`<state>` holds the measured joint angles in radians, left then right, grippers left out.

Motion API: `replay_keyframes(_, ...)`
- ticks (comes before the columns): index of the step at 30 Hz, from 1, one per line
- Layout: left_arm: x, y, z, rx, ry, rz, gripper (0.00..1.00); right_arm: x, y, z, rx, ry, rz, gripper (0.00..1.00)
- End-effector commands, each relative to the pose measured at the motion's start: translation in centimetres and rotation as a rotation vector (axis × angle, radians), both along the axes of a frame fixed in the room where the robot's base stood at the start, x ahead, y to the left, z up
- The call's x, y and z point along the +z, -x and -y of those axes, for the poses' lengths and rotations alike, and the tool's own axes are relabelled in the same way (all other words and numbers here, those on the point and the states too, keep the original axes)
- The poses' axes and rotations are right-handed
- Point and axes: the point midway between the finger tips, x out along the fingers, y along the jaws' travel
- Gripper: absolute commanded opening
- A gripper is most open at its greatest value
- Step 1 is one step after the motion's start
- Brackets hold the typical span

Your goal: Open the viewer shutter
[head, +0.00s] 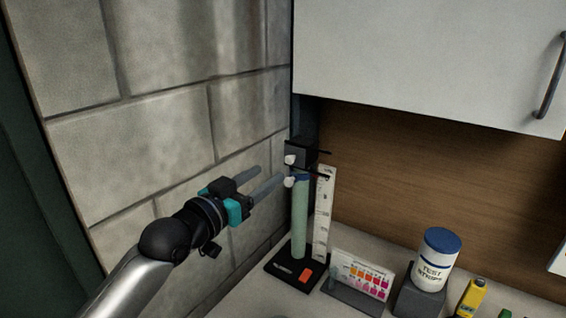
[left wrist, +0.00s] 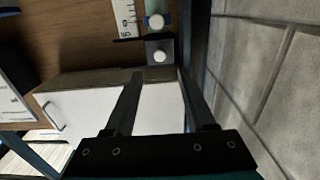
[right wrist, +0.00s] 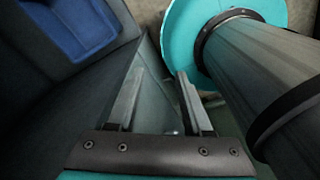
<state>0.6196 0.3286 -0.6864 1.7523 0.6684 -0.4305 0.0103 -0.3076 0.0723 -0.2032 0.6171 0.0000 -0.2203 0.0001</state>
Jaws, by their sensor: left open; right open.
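The viewer stands in the back corner: a black base (head: 296,270), an upright green tube (head: 300,222) and a dark block (head: 298,150) on top. One white knob (head: 290,160) is on the block and another white knob (head: 289,182) is just below, near the tube's top. Thin black plates stick out to the right there; I cannot tell which part is the shutter. My left gripper (head: 270,176) is open, its fingers pointing at the knobs. In the left wrist view the block's knob (left wrist: 160,56) shows just beyond the fingertips, apparently untouched. My right gripper (right wrist: 160,75) is open and empty, away from the viewer.
A white scale strip (head: 324,215) stands beside the tube. A colour chart (head: 362,272), a test strips jar (head: 437,262) and a yellow bottle (head: 470,298) stand to the right. A white cabinet (head: 430,60) overhangs the counter. A block wall (head: 160,130) is close on the left.

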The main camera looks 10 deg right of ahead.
Motion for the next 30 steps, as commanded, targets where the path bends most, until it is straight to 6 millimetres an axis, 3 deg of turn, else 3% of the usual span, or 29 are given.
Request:
replay_keyframes(15, 0.0, -4.5, 4.5, 0.000, 0.001, 0.000, 0.55, 0.0, -0.8, 0.7, -0.001, 0.009, 0.011, 0.50)
replay_keyframes(30, 0.0, -5.1, 5.2, 0.000, 0.000, 0.001, 0.55, 0.0, -0.9, 0.7, -0.002, 0.008, 0.013, 0.50)
